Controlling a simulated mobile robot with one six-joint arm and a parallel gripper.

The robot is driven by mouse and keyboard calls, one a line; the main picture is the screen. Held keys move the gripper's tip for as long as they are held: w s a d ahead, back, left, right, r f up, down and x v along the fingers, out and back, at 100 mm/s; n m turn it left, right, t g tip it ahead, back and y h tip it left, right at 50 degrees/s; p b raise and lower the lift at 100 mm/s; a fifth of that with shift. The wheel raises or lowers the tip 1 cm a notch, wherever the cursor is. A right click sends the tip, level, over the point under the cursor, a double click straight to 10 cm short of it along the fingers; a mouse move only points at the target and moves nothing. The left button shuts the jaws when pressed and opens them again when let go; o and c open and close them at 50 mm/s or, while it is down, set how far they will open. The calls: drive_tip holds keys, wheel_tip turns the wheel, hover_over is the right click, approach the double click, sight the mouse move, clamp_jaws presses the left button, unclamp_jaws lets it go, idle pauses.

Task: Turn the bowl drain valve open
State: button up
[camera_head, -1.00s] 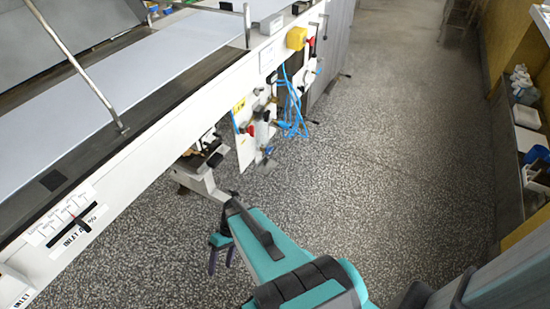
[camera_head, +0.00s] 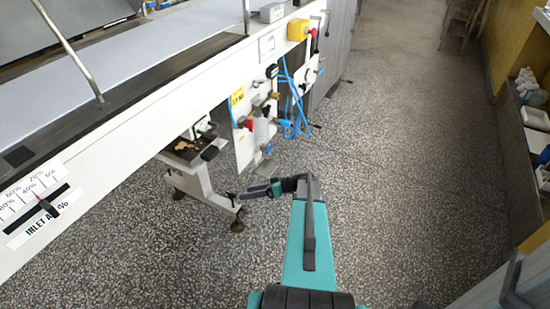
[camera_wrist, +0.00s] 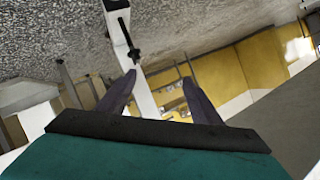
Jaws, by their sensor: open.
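My gripper (camera_head: 254,191) is open and empty. It points left, low in front of the machine, near a white stand leg. In the wrist view my gripper's two dark fingers (camera_wrist: 158,82) are spread apart. Beyond them a black lever-like part (camera_wrist: 131,45) sits on a white beam (camera_wrist: 122,22), apart from the fingers. A small dark part (camera_head: 232,196) also shows by the leg in the head view. A valve panel (camera_head: 245,150) with red and black handles hangs above and beyond my gripper. I cannot tell which part is the bowl drain valve.
The white stand (camera_head: 193,180) carries a dark tray with brown residue under the long machine (camera_head: 110,120). Blue hoses (camera_head: 292,105) hang beside the panel. A yellow box (camera_head: 298,29) is above. The speckled floor (camera_head: 400,170) to the right is clear; shelves (camera_head: 525,150) line the right wall.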

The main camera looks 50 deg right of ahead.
drive_tip(key=s+d+r+t+h+b, duration=0.2)
drive_tip(key=d+t+b, duration=0.1)
drive_tip(key=d, duration=1)
drive_tip(key=n+t+h+b, duration=0.1)
drive_tip(key=t+h+b, duration=0.1)
drive_tip(key=t, duration=0.2)
approach(271, 150)
drive_tip(key=v, duration=0.6)
drive_tip(key=shift+d+r, duration=0.1)
drive_tip(key=shift+r, duration=0.1)
drive_tip(key=shift+w, duration=0.2)
drive_tip(key=b+x, duration=0.1)
drive_tip(key=x, duration=0.5)
drive_tip(key=b+x, duration=0.1)
drive_tip(key=x, duration=0.6)
drive_tip(key=shift+w+f, duration=0.25)
drive_tip(key=shift+w, duration=0.05)
drive_tip(key=c, duration=0.9)
drive_tip(key=shift+a, duration=0.35)
drive_tip(key=shift+c, duration=0.8)
drive_tip(key=shift+d, duration=0.15)
